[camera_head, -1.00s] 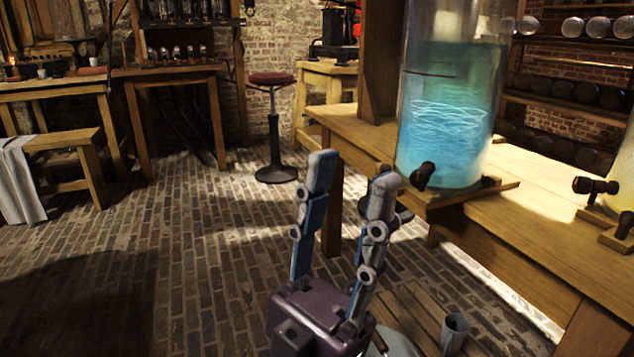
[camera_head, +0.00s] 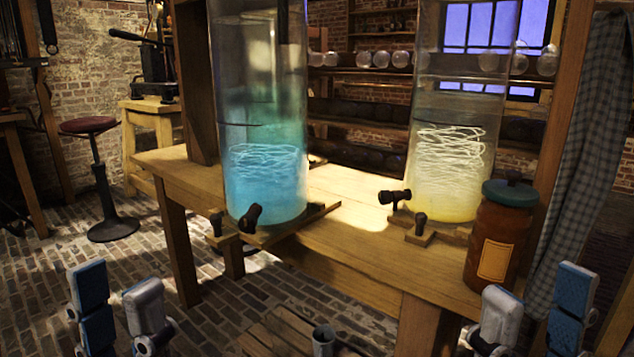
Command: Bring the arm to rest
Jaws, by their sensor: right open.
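My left gripper (camera_head: 117,284) is at the lower left of the head view, in front of the brick floor. Its two fingers stand up, apart, with nothing between them. My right gripper (camera_head: 538,290) is at the lower right, also with its fingers up and apart and nothing between them. It appears in front of the table's right end, below a brown jar. The arms behind both grippers are out of the picture.
A wooden table (camera_head: 345,262) bears a tall jar of blue liquid (camera_head: 265,190), a jar of yellowish liquid (camera_head: 445,185) and a lidded brown jar (camera_head: 497,235). A metal cup (camera_head: 323,341) stands low in front. A stool (camera_head: 100,185) is at left; floor there is open.

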